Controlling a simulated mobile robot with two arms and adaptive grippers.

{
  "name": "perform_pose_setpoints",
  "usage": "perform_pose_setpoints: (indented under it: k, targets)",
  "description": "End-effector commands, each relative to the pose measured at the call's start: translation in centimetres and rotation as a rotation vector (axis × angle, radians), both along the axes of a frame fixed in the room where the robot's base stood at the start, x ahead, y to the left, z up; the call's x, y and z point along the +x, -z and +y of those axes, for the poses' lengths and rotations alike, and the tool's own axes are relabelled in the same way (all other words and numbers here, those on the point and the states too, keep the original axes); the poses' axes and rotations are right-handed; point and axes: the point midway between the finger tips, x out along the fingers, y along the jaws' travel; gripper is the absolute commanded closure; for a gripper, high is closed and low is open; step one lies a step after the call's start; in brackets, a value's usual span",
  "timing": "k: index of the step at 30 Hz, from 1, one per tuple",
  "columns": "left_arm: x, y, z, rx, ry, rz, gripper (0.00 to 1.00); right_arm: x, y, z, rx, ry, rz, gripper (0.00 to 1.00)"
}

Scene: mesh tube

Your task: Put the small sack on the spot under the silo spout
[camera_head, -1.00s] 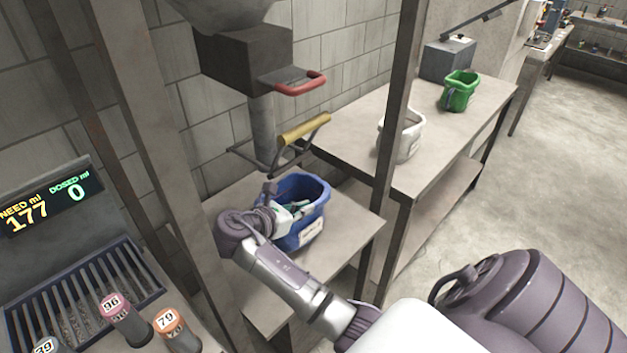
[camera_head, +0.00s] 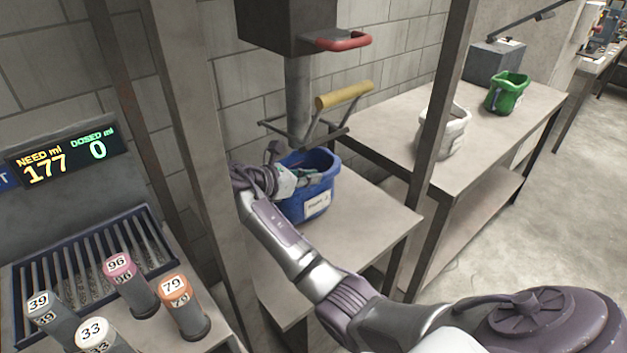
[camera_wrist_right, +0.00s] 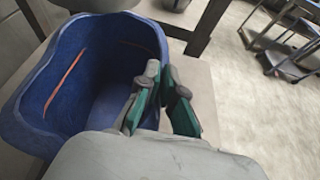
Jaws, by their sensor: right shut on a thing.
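A blue open-topped sack (camera_head: 318,199) with a white label is at the small table below the silo spout (camera_head: 299,95). It is slightly right of the spout; whether it touches the tabletop is hard to tell. My right gripper (camera_head: 308,178) is shut on its rim. In the right wrist view the green-padded fingers (camera_wrist_right: 164,92) pinch the near right wall of the blue sack (camera_wrist_right: 108,50), which looks empty. The spot under the spout is hidden behind the sack and my arm. My left gripper is out of view.
A yellow-handled lever (camera_head: 344,95) and a red handle (camera_head: 343,41) stick out by the spout. A grey post (camera_head: 440,120) separates the small table (camera_head: 365,222) from a bench (camera_head: 480,130) with a white sack (camera_head: 455,140) and a green sack (camera_head: 508,95). Numbered cylinders (camera_head: 182,305) stand front left.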

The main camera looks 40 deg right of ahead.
Motion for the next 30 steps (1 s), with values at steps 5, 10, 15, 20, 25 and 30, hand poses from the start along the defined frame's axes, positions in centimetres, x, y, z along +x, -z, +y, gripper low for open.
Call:
perform_pose_setpoints:
  k: [5, 10, 15, 20, 25, 30]
  targets:
    - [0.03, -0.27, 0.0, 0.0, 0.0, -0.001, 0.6, -0.01, 0.55, 0.01, 0.0, 0.001, -0.002, 1.0]
    - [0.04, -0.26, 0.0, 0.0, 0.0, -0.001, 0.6, -0.02, 0.69, 0.01, 0.0, 0.0, -0.002, 1.0]
    - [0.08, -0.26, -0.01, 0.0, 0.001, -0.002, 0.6, -0.02, 0.7, 0.02, 0.0, 0.0, -0.002, 0.86]
    - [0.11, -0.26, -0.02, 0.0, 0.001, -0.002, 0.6, -0.03, 0.7, 0.02, 0.0, 0.0, -0.002, 0.65]
    - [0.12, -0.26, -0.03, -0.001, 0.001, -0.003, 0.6, -0.03, 0.7, 0.02, 0.0, 0.0, -0.002, 0.65]
    - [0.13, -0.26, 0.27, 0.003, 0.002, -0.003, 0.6, -0.04, 0.72, 0.01, 0.0, 0.0, -0.001, 0.65]
